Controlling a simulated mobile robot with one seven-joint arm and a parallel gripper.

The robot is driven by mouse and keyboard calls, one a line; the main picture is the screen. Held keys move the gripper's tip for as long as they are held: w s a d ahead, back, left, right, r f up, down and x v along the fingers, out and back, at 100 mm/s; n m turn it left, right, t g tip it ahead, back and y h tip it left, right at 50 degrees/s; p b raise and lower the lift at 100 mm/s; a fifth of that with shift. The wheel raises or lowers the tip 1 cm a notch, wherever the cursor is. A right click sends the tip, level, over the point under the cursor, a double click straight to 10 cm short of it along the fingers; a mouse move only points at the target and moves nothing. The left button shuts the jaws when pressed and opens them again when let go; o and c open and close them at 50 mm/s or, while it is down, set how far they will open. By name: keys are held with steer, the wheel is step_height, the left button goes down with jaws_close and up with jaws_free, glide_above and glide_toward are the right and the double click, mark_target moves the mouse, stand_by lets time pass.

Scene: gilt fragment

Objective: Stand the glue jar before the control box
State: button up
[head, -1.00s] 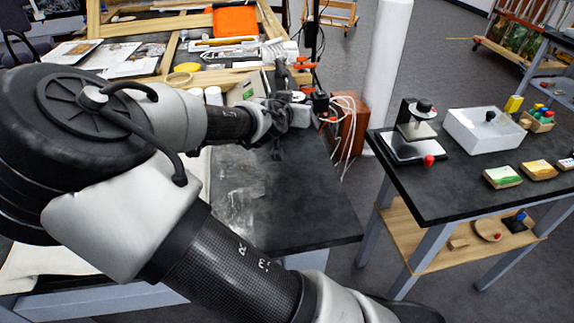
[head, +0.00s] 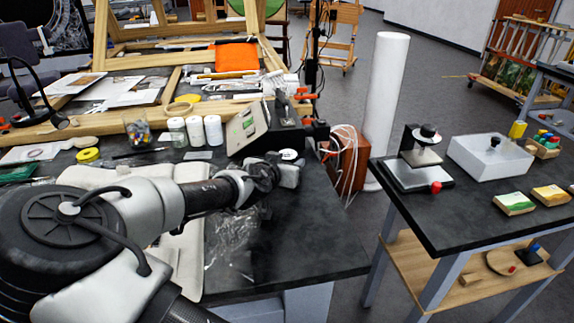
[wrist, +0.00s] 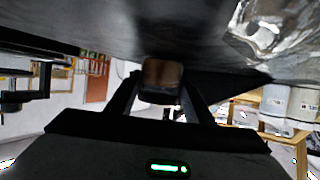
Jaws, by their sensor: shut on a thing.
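My gripper (head: 288,174) is low over the right part of the black worktop, and its fingers are shut. In the wrist view a small brown thing (wrist: 162,76), which I take for the glue jar, sits between the fingers. In the head view a round whitish top (head: 289,154) shows just beyond the gripper, probably the jar's lid. The rest of it is hidden. The control box, apparently the one with a slanted pale panel and green display (head: 247,127), stands behind and left of the gripper. I cannot tell whether the jar touches the worktop.
Several white-capped jars (head: 195,131) stand left of the panel. A crumpled clear sheet (head: 232,235) lies on the worktop in front. A brown box (head: 347,160) with white cables is to the right. The front right of the black worktop (head: 310,235) is bare.

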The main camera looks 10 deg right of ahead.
steer(key=o, duration=1.3)
steer(key=shift+r, duration=0.2)
steer(key=p+v, duration=0.3)
steer(key=v, duration=0.9)
